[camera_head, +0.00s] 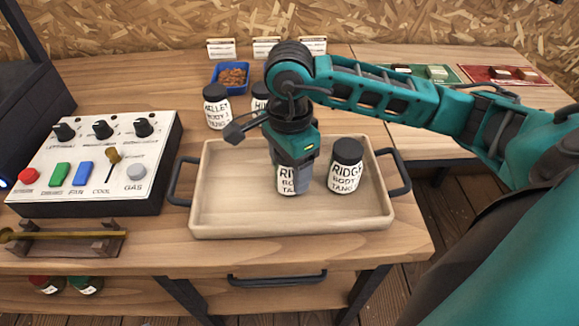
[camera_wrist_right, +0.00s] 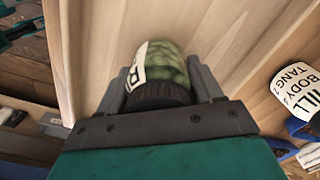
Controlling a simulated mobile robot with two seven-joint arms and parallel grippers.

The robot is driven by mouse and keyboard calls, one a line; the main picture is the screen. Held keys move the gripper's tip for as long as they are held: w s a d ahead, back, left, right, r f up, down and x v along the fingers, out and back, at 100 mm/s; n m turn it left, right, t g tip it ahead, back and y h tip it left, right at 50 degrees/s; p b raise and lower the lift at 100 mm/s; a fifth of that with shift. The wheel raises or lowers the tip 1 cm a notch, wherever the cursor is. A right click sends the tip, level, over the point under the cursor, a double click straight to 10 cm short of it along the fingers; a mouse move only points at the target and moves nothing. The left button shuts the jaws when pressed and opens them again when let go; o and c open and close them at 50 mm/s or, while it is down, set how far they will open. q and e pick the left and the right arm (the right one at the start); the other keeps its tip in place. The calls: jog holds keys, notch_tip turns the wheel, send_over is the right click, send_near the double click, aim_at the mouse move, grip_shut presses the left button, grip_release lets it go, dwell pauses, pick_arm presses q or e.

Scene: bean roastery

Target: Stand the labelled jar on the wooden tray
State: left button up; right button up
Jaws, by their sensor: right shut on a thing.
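The wooden tray (camera_head: 235,215) with black side handles lies on the table. My right gripper (camera_head: 294,165) points down over the tray's middle and is shut on a labelled jar (camera_head: 286,184). That jar's label is partly hidden by a finger; "RI" shows. In the right wrist view the held jar (camera_wrist_right: 163,70) has a dark lid and greenish contents, between the fingers (camera_wrist_right: 168,85). It looks upright, at or just above the tray floor; I cannot tell if it touches. A second jar (camera_head: 345,168), labelled "RIDGE BODY TANG", stands on the tray to its right. My left gripper is not in view.
Two more labelled jars, one at the left (camera_head: 216,108) and one partly hidden (camera_head: 260,102), stand behind the tray. A blue bin (camera_head: 230,78) of brown beans is farther back. A control panel (camera_head: 100,160) stands left of the tray. The tray's left part is clear.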

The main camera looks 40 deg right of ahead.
jog(key=shift+f, duration=0.25)
jog(key=o, duration=1.2)
jog(key=shift+r, duration=0.15)
